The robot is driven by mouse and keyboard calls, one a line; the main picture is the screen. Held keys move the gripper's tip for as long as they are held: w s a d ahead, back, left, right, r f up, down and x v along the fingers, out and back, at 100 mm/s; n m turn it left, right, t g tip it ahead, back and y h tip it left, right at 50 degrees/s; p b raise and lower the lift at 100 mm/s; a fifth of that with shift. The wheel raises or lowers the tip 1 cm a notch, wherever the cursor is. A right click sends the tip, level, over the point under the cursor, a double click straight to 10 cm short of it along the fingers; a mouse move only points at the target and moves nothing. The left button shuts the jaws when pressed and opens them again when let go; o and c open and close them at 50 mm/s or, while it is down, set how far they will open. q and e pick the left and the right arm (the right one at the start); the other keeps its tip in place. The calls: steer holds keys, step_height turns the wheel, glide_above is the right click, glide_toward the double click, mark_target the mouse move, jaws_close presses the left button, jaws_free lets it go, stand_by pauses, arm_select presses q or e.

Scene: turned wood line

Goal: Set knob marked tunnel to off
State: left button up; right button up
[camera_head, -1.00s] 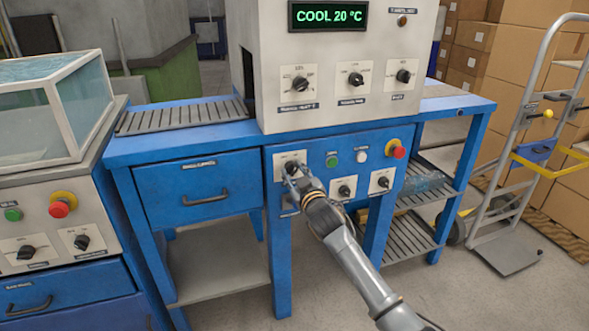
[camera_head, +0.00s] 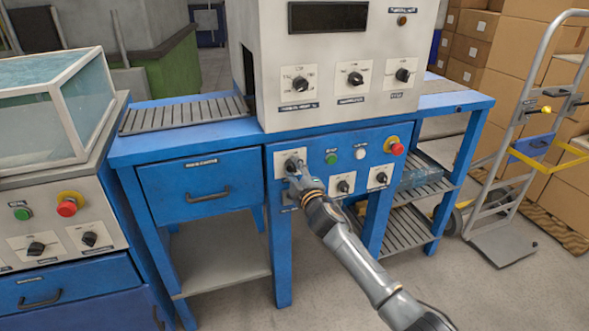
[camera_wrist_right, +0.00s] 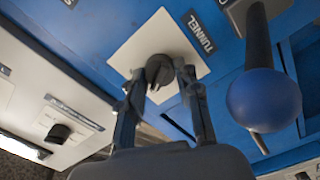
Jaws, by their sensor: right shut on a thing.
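The tunnel knob (camera_wrist_right: 159,71) is a dark knob on a white square plate, with a label reading TUNNEL beside it in the right wrist view. In the head view its plate (camera_head: 283,158) sits at the upper left of the blue front panel. My right gripper (camera_head: 292,165) is at this knob and hides most of it. In the right wrist view the two fingers of my right gripper (camera_wrist_right: 160,82) are shut on the knob, one on each side. The display (camera_head: 328,16) on the machine above is dark. My left gripper is not in view.
Green and white buttons and a red emergency button (camera_head: 393,145) sit right of the knob. Two more knobs (camera_head: 343,186) are below them. A blue drawer (camera_head: 200,185) is to the left. In the right wrist view a blue ball-ended lever (camera_wrist_right: 264,98) stands close to the right finger.

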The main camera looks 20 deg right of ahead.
mark_target(290, 143)
steer(key=shift+n, duration=0.4)
steer(key=o, duration=1.2)
steer(key=shift+c, duration=0.2)
steer(key=r, duration=0.4)
steer(key=w+r, duration=0.1)
steer(key=r, duration=0.1)
steer(key=shift+r, duration=0.3)
steer(key=r, duration=0.1)
steer(key=s+r, duration=0.1)
steer(key=r, duration=0.1)
steer(key=shift+r, duration=0.25)
